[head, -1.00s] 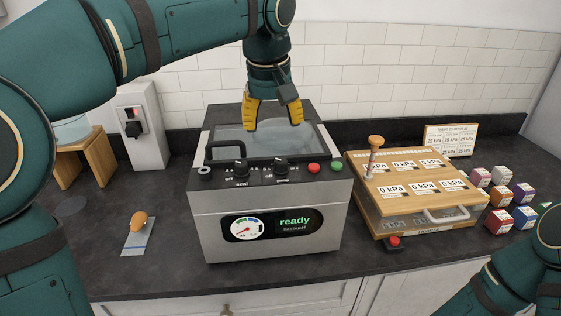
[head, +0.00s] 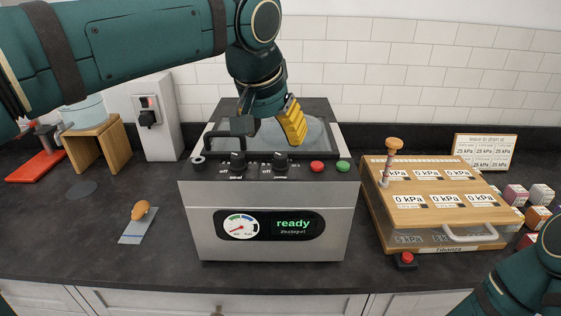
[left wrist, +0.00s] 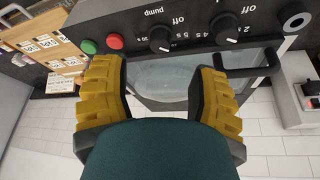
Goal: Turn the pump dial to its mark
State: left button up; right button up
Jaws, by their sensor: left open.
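The pump dial (head: 281,161) is a black knob on the front panel of the grey vacuum machine (head: 262,236), to the right of a similar dial (head: 238,161). The left wrist view shows the pump dial (left wrist: 160,39) upside down, with its label and printed numbers. My left gripper (head: 272,132) is open and empty, above the machine's glass lid and behind the dials. In the left wrist view my left gripper (left wrist: 160,75) has its yellow fingers spread wide, with the pump dial beyond the gap, untouched. My right gripper is out of view.
Red (head: 317,166) and green (head: 343,166) buttons sit right of the dials. A black lid handle (head: 222,135) rises at the left. The screen (head: 270,225) reads "ready". A wooden-topped case (head: 430,195) stands right; a wall switch box (head: 152,115) stands left.

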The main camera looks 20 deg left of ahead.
aim_at(280, 155)
pick_arm(q)
jog(key=b+x, duration=0.1)
jog(key=x, duration=0.6)
jog(key=shift+w+f+b, duration=0.1)
jog(key=shift+f+b, duration=0.25)
jog(key=shift+b, duration=0.05)
grip_shut()
